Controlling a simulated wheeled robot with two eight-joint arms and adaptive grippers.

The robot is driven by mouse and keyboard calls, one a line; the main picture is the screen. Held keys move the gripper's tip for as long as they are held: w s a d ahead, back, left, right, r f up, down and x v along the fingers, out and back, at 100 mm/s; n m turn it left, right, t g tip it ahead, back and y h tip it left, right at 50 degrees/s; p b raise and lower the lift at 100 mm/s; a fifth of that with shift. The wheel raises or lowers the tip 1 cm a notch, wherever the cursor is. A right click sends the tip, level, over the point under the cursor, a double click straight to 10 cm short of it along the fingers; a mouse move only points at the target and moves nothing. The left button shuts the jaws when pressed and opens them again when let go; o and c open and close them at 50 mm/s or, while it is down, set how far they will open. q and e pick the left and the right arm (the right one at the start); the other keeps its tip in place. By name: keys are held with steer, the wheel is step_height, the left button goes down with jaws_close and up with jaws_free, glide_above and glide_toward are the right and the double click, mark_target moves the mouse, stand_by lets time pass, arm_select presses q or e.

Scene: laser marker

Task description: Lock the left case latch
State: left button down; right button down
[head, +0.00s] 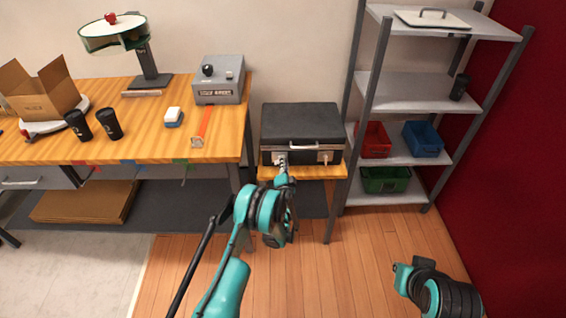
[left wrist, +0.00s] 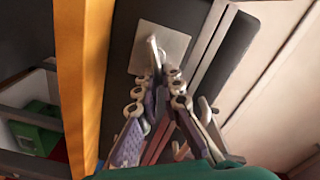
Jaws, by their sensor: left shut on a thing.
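The black case (head: 301,118) sits closed on a small wooden stand, with a pale handle (head: 290,146) on its front. The right latch (head: 323,158) shows on the front face. The left latch is mostly hidden behind my left gripper (head: 282,162) in the head view. In the left wrist view, its metal plate (left wrist: 172,48) and a short lever show against the dark case. My left gripper (left wrist: 156,82) has its fingertips drawn together on this lever. Whether the latch is locked cannot be told.
The small wooden stand (head: 336,172) is just wider than the case. A workbench (head: 165,140) with a grey marker box (head: 220,82) stands to the left. A metal shelf (head: 408,92) with a red bin (head: 374,140) and other bins stands close on the right. The floor in front is open.

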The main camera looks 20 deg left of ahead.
arm_select(q)
steer(key=m, duration=0.3)
steer(key=f+m, duration=0.1)
steer(key=m, duration=0.1)
steer(key=shift+d+m, duration=0.15)
steer(key=shift+m, duration=0.25)
stand_by(0.4)
steer(key=c, duration=1.7)
jaws_free()
steer(key=shift+w, duration=0.1)
step_height(320, 180, up, 10)
